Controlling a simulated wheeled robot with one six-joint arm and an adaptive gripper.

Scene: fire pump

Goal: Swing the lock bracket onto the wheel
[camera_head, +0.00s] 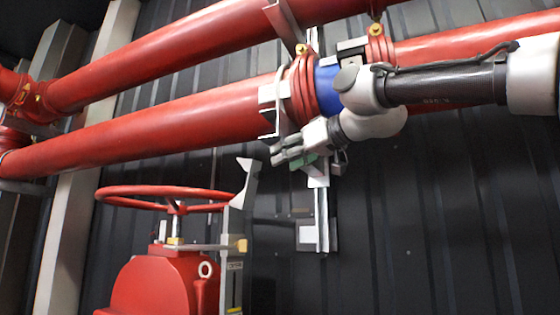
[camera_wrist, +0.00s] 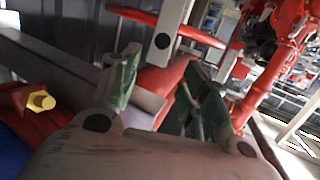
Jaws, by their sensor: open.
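The red hand wheel (camera_head: 120,191) sits flat on top of the red valve body. The grey lock bracket (camera_head: 236,218) stands upright just right of the wheel, with a pointed, hooked top at about rim height. Its lower part meets a horizontal arm with a yellow end. In the wrist view a grey bar with a dark hole (camera_wrist: 170,38), likely the bracket, crosses a red rim (camera_wrist: 203,37) beyond the fingers. My gripper (camera_head: 284,157) is open and empty, to the right of the bracket's top and slightly above it, apart from it. Its green-padded fingers (camera_wrist: 160,62) show spread.
A thick red pipe (camera_head: 170,115) runs close above and behind my gripper, with a grey clamp (camera_head: 268,110). A grey vertical rail (camera_head: 321,215) is on the dark ribbed wall below my wrist. Free room lies between the bracket and that rail.

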